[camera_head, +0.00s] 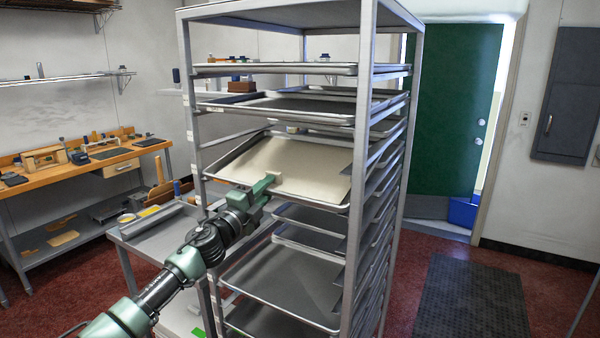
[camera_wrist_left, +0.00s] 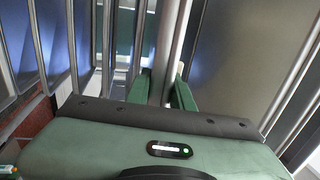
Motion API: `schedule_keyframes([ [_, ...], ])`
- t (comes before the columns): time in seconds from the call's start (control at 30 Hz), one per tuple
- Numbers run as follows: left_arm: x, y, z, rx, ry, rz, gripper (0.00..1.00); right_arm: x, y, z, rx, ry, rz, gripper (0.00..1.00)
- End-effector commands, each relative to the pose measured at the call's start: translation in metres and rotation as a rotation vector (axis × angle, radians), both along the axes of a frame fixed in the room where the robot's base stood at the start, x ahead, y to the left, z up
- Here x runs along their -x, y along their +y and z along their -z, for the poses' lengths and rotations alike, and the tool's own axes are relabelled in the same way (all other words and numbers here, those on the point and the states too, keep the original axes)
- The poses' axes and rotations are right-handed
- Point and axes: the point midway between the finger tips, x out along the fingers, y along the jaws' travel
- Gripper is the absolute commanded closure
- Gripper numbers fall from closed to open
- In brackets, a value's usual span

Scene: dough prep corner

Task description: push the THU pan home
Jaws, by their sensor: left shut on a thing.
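A wide metal pan with a pale cream sheet in it (camera_head: 296,164) sits in the middle of the tall rack (camera_head: 364,150). Its near edge faces me; I cannot read any THU label. My left gripper (camera_head: 266,186) is at this near edge, left of its middle, and is shut on the rim. In the left wrist view the two green fingers (camera_wrist_left: 162,88) stand on either side of a grey metal bar (camera_wrist_left: 166,58), which looks like the rim. My right gripper is in neither view.
Other pans sit above (camera_head: 290,106) and below (camera_head: 285,283) in the rack. A steel side table (camera_head: 150,243) stands left of it, with a wooden workbench (camera_head: 90,164) farther left. Open floor and a dark mat (camera_head: 470,300) lie to the right.

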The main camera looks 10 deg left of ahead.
Motion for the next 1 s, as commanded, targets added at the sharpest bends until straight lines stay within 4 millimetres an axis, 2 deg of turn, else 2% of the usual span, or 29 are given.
schedule_keyframes([
  [0.03, 0.0, 0.0, 0.002, 0.0, 0.002, -0.001, 1.0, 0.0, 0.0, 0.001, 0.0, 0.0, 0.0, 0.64],
  [0.07, 0.0, 0.001, 0.002, 0.0, 0.002, -0.001, 0.75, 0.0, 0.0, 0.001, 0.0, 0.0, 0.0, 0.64],
  [0.13, 0.0, 0.001, 0.002, 0.0, 0.002, -0.001, 0.55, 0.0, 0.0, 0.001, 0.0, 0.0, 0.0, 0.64],
  [0.17, 0.0, 0.001, 0.002, 0.0, 0.002, -0.001, 0.52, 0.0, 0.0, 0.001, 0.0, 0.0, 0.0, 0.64],
  [0.53, 0.002, 0.002, 0.003, -0.002, 0.004, -0.002, 0.52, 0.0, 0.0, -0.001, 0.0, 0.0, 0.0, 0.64],
  [1.0, 0.037, 0.015, 0.009, -0.001, 0.002, -0.002, 0.52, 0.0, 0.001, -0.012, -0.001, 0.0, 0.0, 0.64],
])
